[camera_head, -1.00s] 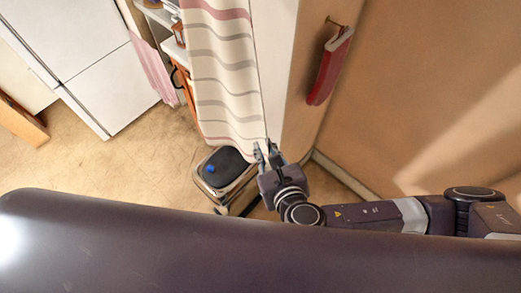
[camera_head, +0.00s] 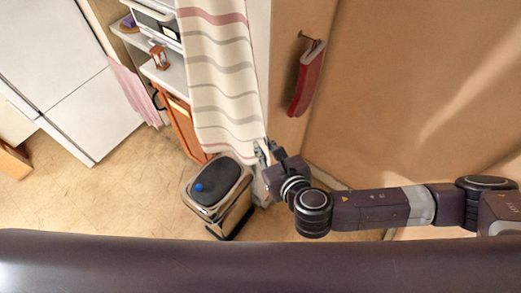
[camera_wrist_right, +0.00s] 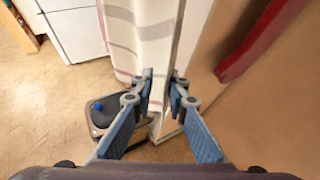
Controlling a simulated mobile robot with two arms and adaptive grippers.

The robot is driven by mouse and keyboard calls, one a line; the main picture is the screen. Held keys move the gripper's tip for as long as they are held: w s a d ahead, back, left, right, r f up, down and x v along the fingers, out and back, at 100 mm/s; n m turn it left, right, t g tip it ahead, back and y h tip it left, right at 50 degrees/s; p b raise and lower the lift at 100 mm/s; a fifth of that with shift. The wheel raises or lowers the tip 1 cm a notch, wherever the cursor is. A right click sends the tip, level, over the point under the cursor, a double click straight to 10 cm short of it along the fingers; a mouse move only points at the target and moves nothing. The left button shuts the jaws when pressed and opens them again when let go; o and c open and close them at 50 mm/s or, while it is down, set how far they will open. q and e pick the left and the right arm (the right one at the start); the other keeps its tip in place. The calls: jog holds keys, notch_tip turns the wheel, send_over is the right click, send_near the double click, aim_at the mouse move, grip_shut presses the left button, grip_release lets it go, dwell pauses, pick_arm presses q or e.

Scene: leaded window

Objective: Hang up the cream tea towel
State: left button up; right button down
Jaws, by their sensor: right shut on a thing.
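The cream cloth with grey and pink stripes (camera_head: 218,75) hangs long in the head view, its top cut off by the frame edge. It also shows in the right wrist view (camera_wrist_right: 143,40). I take it to be the tea towel. My right gripper (camera_head: 264,150) is at its lower right corner and shut on its edge. A red cloth (camera_head: 306,82) hangs from a wall hook (camera_head: 309,38) at the right. My left gripper is out of view.
A pedal bin with a dark lid and blue spot (camera_head: 218,186) stands below the cloth. A pink cloth (camera_head: 135,90) hangs at the counter beside the white fridge (camera_head: 80,80). The tan wall (camera_head: 410,80) closes off the right. Open floor lies at the lower left.

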jog(key=w+d, duration=0.4)
jog(key=w, duration=0.1)
jog(key=shift+w+f, duration=0.15)
jog(key=shift+w, duration=0.2)
dwell(0.6)
jog(key=shift+d, duration=0.1)
dwell(0.4)
jog(key=c, duration=0.6)
grip_release()
jog(key=shift+o, duration=0.2)
jog(key=shift+s, duration=0.1)
jog(key=v, duration=1)
dwell(0.8)
